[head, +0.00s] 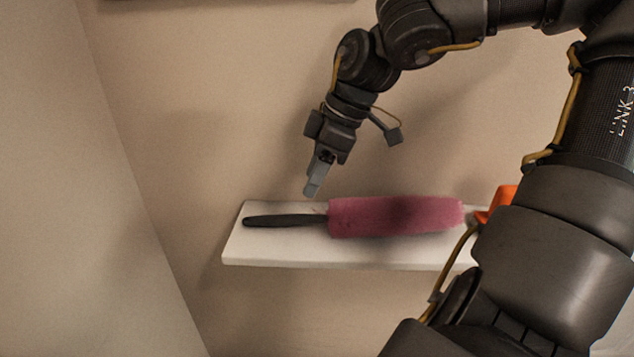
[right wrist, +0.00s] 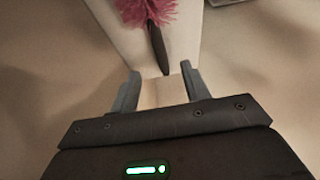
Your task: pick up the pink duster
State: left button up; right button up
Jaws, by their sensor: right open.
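The pink duster (head: 395,216) lies on its side on a white shelf (head: 300,251). Its fluffy head is toward the right and its black handle (head: 280,221) points left. My right gripper (head: 312,190) is just above and behind the handle, near where it joins the pink head, and looks apart from it. In the right wrist view, the gripper (right wrist: 160,88) is open and empty. The dark handle (right wrist: 158,50) points toward the gap between the fingers, and the pink head (right wrist: 147,10) is at the top edge. My left gripper is not in view.
An orange object (head: 497,203) stands at the shelf's right end, partly hidden by my arm. A beige wall (head: 210,100) rises behind the shelf, and another wall (head: 70,200) stands at the left. The shelf's left end is clear around the handle.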

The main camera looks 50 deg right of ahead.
aim_at(293, 215)
jog(key=x, duration=0.4)
jog(key=shift+w+d+f, duration=0.1)
jog(key=shift+w+f, duration=0.05)
jog(key=shift+w, duration=0.1)
jog(key=shift+f, duration=0.25)
jog(key=x, duration=0.5)
grip_shut()
